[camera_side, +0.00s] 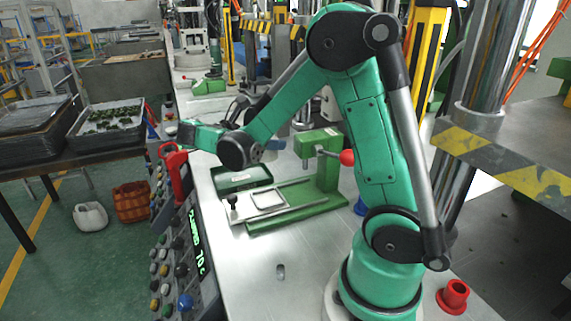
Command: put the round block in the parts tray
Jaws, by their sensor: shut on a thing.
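A shallow dark green tray (240,180) lies on the bench, right of my gripper. I cannot tell for sure whether this is the parts tray.
A green press stand with a red knob (346,158) and a flat plate with a frame (268,200) occupy the bench middle. A control panel (175,270) runs along its left edge. Black trays (75,135) stand on a left table.

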